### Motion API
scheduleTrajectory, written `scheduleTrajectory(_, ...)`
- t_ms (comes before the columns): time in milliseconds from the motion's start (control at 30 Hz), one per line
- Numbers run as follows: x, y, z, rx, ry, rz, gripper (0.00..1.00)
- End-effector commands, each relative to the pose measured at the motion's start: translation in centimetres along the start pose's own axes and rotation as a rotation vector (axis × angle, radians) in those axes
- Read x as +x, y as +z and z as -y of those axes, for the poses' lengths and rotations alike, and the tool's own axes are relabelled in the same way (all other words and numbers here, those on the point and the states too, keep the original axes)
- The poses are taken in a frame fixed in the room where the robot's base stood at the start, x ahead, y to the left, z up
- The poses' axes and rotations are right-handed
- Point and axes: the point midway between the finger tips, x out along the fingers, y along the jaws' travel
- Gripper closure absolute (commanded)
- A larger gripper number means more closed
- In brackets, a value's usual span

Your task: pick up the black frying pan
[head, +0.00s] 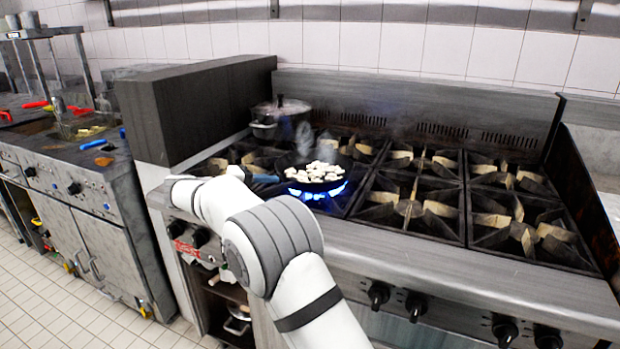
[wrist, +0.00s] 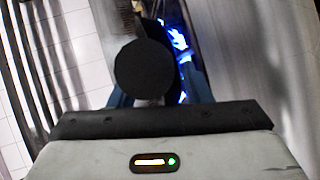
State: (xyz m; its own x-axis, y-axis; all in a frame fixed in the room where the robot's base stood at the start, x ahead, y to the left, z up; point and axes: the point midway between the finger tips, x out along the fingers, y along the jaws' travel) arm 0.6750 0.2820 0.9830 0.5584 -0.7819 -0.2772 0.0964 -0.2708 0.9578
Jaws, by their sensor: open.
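The black frying pan (head: 325,186) sits on a front-left burner in the head view, over a lit blue flame, with pale chunks of food in it. Its handle side points left toward my gripper (head: 264,178), whose blue fingers show beside the pan's rim. In the wrist view my gripper (wrist: 157,92) is open, with one blue finger on each side of a black round shape. That shape looks like the handle's end seen close up; it hides most of the pan. I cannot tell whether the fingers touch it.
A lidded pot (head: 281,120) stands on the burner behind the pan. The burner grates (head: 412,205) to the right are empty. A dark upright panel (head: 190,105) borders the stove on the left. A counter (head: 75,155) with coloured-handled utensils stands further left.

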Motion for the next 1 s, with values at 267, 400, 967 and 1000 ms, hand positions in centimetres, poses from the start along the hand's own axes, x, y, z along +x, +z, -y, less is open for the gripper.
scheduleTrajectory(267, 1.11, 0.04, -0.08, 0.001, 0.0, 0.0, 0.56)
scheduleTrajectory(400, 1.13, 0.05, -0.09, 0.001, 0.0, 0.0, 0.65)
scheduleTrajectory(967, 1.21, 0.07, -0.09, 0.001, 0.0, 0.002, 1.0)
scheduleTrajectory(1000, 1.22, 0.07, -0.09, 0.001, 0.0, 0.002, 1.0)
